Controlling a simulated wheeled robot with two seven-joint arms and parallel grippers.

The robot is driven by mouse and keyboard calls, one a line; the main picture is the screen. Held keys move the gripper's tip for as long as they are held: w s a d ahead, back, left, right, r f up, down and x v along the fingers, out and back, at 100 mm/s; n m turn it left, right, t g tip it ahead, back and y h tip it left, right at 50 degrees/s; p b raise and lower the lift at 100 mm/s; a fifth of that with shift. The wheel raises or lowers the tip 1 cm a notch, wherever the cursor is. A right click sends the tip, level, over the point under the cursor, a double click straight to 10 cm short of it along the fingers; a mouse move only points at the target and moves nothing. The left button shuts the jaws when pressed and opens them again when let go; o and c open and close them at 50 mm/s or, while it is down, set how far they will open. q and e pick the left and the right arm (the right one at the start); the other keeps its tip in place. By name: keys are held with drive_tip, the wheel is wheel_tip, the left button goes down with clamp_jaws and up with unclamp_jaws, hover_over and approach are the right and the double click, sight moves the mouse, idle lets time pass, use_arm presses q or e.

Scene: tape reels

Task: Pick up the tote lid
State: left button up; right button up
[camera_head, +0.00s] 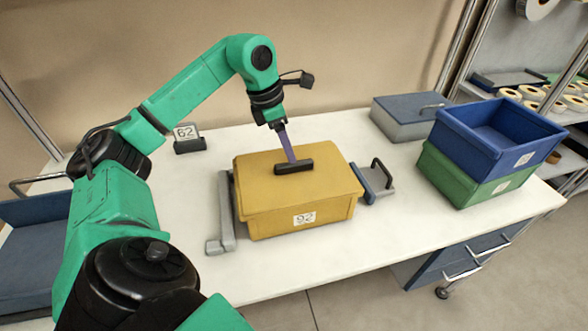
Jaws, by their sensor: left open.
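The yellow tote lid (322,187) lies on the yellow tote (272,223), which has a "92" label on its front. A black handle (300,168) stands up from the middle of the lid. My left gripper (291,158) points down right at the handle, with its purple fingers at the handle's top edge. It is open. From this angle I cannot tell whether the handle is between the fingers. My right gripper is not in view.
Grey clamp-like brackets stand left (226,215) and right (376,184) of the tote. A "62" sign (186,135) stands behind. A grey-blue box (405,120) and a blue crate (465,135) on a green crate (450,180) are at right. The front tabletop is clear.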

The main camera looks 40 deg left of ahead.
sight(294, 169)
use_arm(q)
drive_tip(key=p+x, duration=0.1)
drive_tip(key=x, duration=0.4)
drive_tip(key=shift+d, duration=0.1)
clamp_jaws()
drive_tip(key=shift+r, duration=0.1)
